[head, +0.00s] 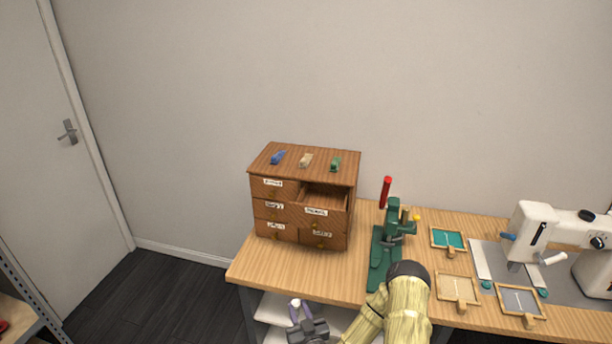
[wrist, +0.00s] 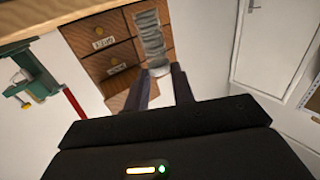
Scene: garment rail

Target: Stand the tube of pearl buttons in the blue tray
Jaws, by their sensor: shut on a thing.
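My gripper (head: 302,322) is low in front of the table's left part in the head view. It is shut on a slim tube (head: 295,309) with a pale end, partly hidden by the gripper. In the wrist view the tube (wrist: 150,36) looks grey and banded, held at one end between the fingertips (wrist: 161,75). I cannot make out the buttons inside. Small wood-rimmed trays lie at the right of the table: one teal inside (head: 432,240), one beige (head: 440,287) and one greyish (head: 502,301). No tray is clearly blue.
A wooden drawer cabinet (head: 284,218) stands at the table's left, its upper right drawer (head: 322,201) pulled open. Three small coloured pieces lie on top. A green press (head: 380,255) with a red handle stands mid-table, near my arm. A white sewing machine (head: 535,225) is at the right.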

